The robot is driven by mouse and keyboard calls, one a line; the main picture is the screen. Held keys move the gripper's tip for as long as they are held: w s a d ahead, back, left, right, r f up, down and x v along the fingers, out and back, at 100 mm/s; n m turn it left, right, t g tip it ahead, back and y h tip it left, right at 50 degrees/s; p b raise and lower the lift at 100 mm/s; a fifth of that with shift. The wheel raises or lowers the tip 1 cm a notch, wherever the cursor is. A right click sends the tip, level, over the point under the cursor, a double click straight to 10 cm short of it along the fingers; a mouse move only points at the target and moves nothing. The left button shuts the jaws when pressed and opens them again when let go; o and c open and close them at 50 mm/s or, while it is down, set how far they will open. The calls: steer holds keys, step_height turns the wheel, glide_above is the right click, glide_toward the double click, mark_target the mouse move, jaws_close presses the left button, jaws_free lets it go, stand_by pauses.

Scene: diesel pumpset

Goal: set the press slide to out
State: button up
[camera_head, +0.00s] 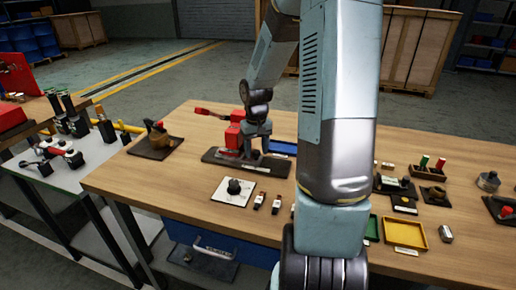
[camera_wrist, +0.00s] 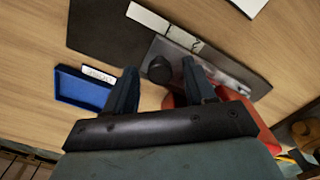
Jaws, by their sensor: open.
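The press (camera_head: 235,135) is a red body with a red lever on a dark base plate (camera_head: 225,158), at the back left of the wooden bench. In the wrist view the base plate (camera_wrist: 105,30) carries a grey slide rail (camera_wrist: 222,72) with a round black knob (camera_wrist: 159,69) on it. A white marked strip (camera_wrist: 168,28) lies along the rail. My gripper (camera_head: 257,150) is over this base plate. In the wrist view my gripper (camera_wrist: 160,72) is open, its fingers on either side of the knob; I cannot tell whether they touch it. The red body (camera_wrist: 245,118) is partly hidden behind my gripper.
A blue tray (camera_wrist: 82,90) lies beside the base plate. A white plate with a black knob (camera_head: 235,188) is nearer the front. A yellow tray (camera_head: 404,234) and several small parts stand to the right. My arm hides the middle of the bench.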

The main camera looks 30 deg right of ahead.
steer(key=shift+c, duration=0.2)
jaws_close()
stand_by(0.4)
